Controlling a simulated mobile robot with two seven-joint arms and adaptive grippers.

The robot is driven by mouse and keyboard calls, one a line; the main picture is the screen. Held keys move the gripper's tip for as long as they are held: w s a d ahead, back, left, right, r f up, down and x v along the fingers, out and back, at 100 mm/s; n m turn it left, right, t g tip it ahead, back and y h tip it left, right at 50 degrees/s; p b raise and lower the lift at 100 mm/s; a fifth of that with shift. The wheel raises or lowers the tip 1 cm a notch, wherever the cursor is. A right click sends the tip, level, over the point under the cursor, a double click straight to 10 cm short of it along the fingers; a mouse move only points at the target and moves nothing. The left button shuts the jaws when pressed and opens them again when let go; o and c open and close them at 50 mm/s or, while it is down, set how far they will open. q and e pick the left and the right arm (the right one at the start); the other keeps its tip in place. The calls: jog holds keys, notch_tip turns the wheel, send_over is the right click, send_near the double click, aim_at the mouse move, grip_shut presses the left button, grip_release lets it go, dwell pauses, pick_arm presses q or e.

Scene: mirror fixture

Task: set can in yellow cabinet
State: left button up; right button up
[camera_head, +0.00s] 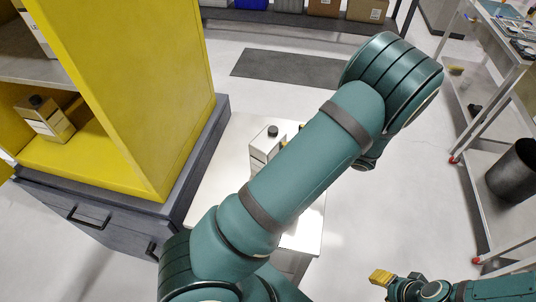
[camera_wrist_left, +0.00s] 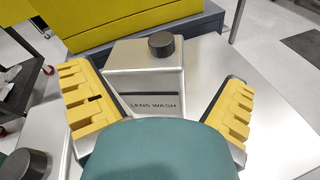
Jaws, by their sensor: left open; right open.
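The yellow cabinet (camera_head: 150,90) stands at the left in the head view. A white can with a dark cap (camera_head: 266,145) stands on a pale table, partly behind my left arm. In the left wrist view, a metallic can marked LENS WASH (camera_wrist_left: 145,75) is upright between the spread yellow fingers of my left gripper (camera_wrist_left: 156,85), which is open. Whether a finger touches it I cannot tell. A second dark-capped can (camera_wrist_left: 40,140) is at the lower left there. My right gripper (camera_head: 382,278) is at the bottom right of the head view, open and away from the cans.
A boxy can (camera_head: 45,120) stands on the cabinet's lower shelf, another (camera_head: 38,25) above. The cabinet rests on a grey drawer base (camera_head: 85,215). The pale table (camera_head: 308,228) is beside it. A metal rack with a dark bin (camera_head: 515,170) stands right. Floor between is clear.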

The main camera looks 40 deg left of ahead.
aim_at(276, 135)
pick_arm(q)
jog(key=x, duration=0.5)
jog(key=shift+a+r+b, duration=0.1)
jog(key=shift+r+b, duration=0.2)
jog(key=shift+b, duration=0.05)
jog(key=shift+s, duration=0.1)
jog(key=c, duration=1.6)
